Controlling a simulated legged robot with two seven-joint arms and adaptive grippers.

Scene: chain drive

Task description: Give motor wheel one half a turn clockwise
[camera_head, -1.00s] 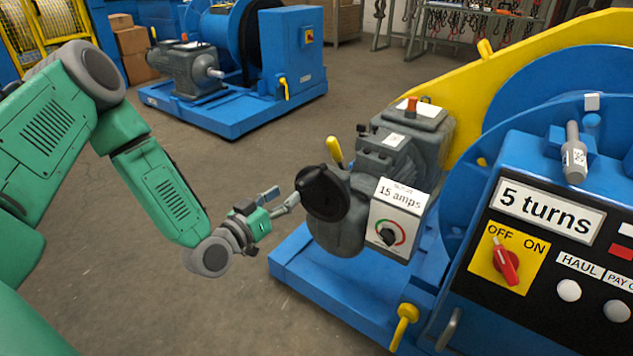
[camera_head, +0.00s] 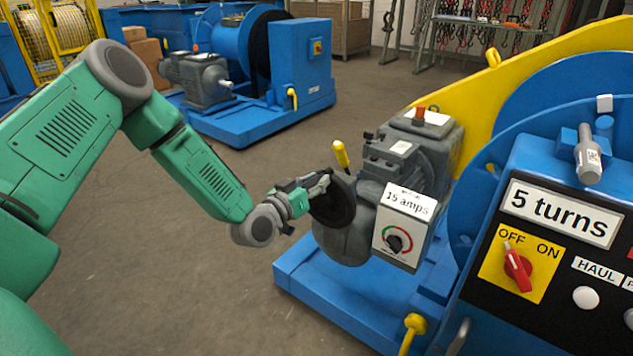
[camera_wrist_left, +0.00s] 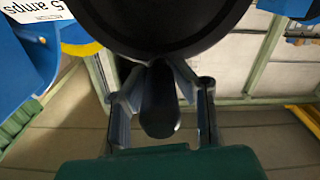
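The motor wheel (camera_head: 341,206) is a dark disc on the left end of the grey motor (camera_head: 405,150). In the left wrist view the wheel (camera_wrist_left: 165,25) fills the top edge, and its dark handle (camera_wrist_left: 160,108) sticks out toward my palm. My left gripper (camera_head: 322,186) is at the upper part of the wheel's near face. Its fingers (camera_wrist_left: 160,75) lie on both sides of the handle, and their tips appear to press on it close to the disc. In the head view the gripper hides the handle. My right gripper is in neither view.
The white box marked 15 amps (camera_head: 405,225) sits right of the wheel. A yellow-knobbed lever (camera_head: 341,153) rises behind it. The control panel (camera_head: 545,250) with a red OFF/ON switch stands at right. Open floor (camera_head: 170,290) lies left of the blue base (camera_head: 325,300).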

